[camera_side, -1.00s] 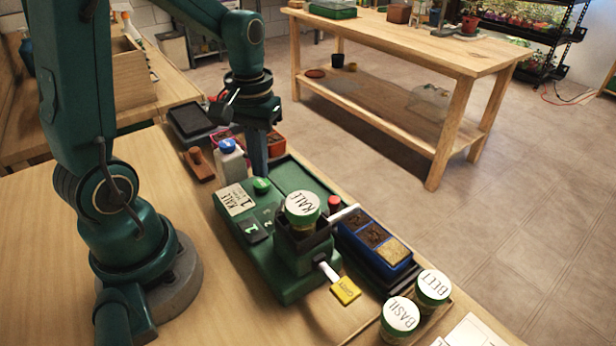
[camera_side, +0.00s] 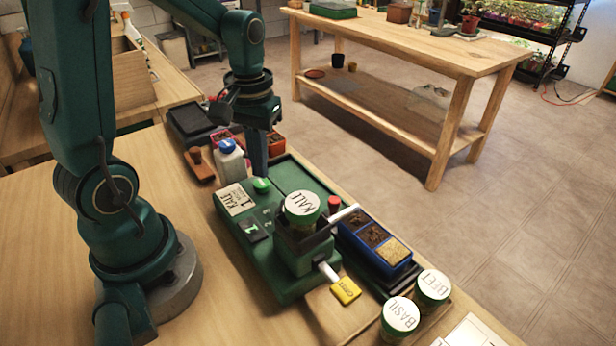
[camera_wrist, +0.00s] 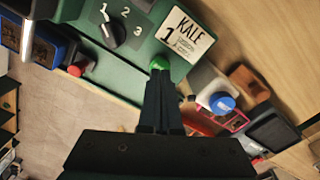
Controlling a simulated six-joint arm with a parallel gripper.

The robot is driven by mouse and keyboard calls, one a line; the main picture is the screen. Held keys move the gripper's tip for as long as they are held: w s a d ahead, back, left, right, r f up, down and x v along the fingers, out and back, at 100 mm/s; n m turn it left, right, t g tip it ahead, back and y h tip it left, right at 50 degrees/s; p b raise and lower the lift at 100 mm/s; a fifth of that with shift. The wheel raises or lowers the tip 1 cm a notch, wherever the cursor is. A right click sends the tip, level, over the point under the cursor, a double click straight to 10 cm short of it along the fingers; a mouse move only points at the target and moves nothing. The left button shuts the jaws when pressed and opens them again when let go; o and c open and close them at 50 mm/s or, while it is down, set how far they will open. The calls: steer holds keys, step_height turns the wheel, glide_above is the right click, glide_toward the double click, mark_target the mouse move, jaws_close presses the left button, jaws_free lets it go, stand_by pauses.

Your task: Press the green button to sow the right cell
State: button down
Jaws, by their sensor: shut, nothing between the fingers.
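The green button (camera_side: 262,185) sits on the green seeder (camera_side: 285,287), beside a card reading KALE 1. In the wrist view the green button (camera_wrist: 160,65) shows just beyond my closed fingertips. My gripper (camera_side: 262,170) is shut and empty, pointing down at the button's far side. In the wrist view my gripper (camera_wrist: 160,78) overlaps the button's near edge; I cannot tell whether it touches. A jar labelled KALE (camera_side: 302,208) stands upright on the seeder. The blue tray (camera_side: 366,262) beside it has cells in a row; the nearest cell (camera_side: 394,251) looks lighter than the dark ones.
A dial (camera_wrist: 113,33) marked 1, 2, 3 is near the button. A red knob (camera_side: 334,204), a yellow tag (camera_side: 345,290) and a white bottle with blue cap (camera_side: 230,160) stand close by. Jars of BASIL (camera_side: 400,316) and BEET (camera_side: 433,288) are at the front right.

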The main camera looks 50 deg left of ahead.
steer(key=shift+f, duration=0.1)
stand_by(0.6)
steer(key=shift+f, duration=0.4)
steer(key=shift+f, duration=0.55)
steer(key=shift+r, duration=0.1)
step_height(320, 180, up, 7)
steer(key=shift+r, duration=0.2)
stand_by(0.5)
